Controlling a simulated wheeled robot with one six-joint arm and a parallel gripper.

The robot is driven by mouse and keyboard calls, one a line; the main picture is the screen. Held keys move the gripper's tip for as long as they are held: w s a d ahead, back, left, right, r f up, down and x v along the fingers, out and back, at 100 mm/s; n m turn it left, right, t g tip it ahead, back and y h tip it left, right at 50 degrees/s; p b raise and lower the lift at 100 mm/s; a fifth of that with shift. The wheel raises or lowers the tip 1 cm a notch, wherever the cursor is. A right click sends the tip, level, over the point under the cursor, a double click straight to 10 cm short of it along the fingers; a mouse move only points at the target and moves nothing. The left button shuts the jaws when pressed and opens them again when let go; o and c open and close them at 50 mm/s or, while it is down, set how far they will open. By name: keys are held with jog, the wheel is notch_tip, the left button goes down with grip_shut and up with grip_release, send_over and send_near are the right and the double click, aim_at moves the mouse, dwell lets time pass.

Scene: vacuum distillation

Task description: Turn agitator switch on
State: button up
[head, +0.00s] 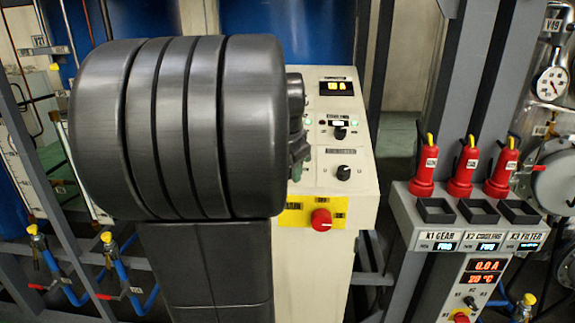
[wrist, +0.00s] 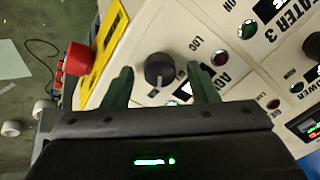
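In the wrist view, a round black knob (wrist: 159,69) sits on the cream control panel (wrist: 160,25), with "LOC" printed near it and a partly hidden label beside it. My gripper (wrist: 162,72) is open, with one dark green finger on each side of the knob. A gap shows between the knob and each finger; whether either touches it is hard to tell. In the head view, my arm hides the left part of the panel, and my gripper (head: 299,152) shows only as a small dark edge beside it. Two black knobs (head: 340,132) (head: 344,172) show on the panel there.
A red stop button (head: 321,219) on a yellow plate (head: 291,216) is low on the panel; it also shows in the wrist view (wrist: 76,58). A lit display (head: 337,88) is above. Red plugs (head: 461,170) stand on a grey rack to the right.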

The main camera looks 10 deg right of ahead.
jog(key=v, duration=1.3)
jog(key=shift+s+r, duration=0.2)
jog(key=shift+r, duration=0.15)
jog(key=shift+a+f, duration=0.1)
jog(key=x, duration=1.3)
jog(key=shift+w+f, duration=0.2)
jog(key=shift+f, duration=0.1)
jog(key=shift+r, duration=0.1)
